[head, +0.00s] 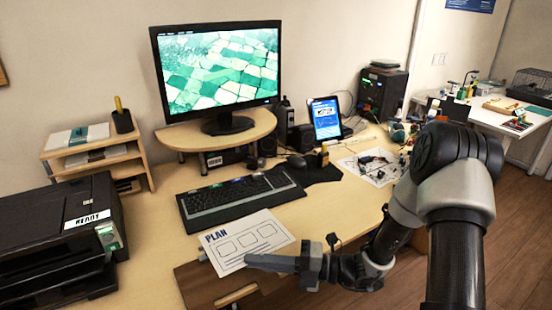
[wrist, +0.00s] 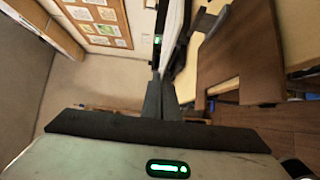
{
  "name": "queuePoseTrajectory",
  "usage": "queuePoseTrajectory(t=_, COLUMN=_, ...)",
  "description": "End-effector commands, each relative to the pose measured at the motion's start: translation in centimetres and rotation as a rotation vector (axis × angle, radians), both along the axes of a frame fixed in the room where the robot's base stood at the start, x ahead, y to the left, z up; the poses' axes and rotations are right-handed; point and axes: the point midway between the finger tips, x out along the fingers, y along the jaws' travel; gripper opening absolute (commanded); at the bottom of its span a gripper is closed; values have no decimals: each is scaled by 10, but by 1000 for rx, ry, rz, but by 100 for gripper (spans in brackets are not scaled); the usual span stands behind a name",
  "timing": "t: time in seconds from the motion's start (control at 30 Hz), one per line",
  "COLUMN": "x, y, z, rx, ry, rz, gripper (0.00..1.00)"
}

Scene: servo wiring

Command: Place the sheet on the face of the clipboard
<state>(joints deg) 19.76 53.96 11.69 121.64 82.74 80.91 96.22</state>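The white sheet (head: 245,240), printed "PLAN" with several outlined boxes, shows in front of the keyboard, over the desk's front part. My gripper (head: 252,261) is at its near edge, with the fingers together on it. In the wrist view the closed fingers (wrist: 161,95) point at the sheet (wrist: 172,35), seen nearly edge-on as a white strip. A brown board (head: 197,286), probably the clipboard, lies below and nearer than the sheet, partly hidden by the sheet and gripper. A brown board also shows in the wrist view (wrist: 243,58). I cannot tell whether sheet and board touch.
A black keyboard (head: 240,197) lies behind the sheet, and a monitor (head: 222,75) stands on a wooden riser. A printer (head: 62,235) fills the left side. Loose parts lie on a white mat (head: 372,166) at right. Bare desk (head: 150,222) shows left of the sheet.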

Motion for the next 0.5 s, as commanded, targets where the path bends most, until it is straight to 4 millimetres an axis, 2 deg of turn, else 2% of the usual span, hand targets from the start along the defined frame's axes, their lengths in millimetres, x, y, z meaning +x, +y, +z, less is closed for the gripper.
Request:
queuePoseTrajectory(t=0.03, x=14, y=-24, z=9, rx=-4, ry=-5, rz=-67, gripper=0)
queuePoseTrajectory(t=0.2, x=44, y=-94, z=35, rx=-3, ry=-2, rz=-259, gripper=0)
queuePoseTrajectory(t=0.33, x=56, y=-136, z=50, rx=-2, ry=-4, rz=-366, gripper=0)
queuePoseTrajectory(t=0.5, x=63, y=-174, z=64, rx=2, ry=-5, rz=-464, gripper=0)
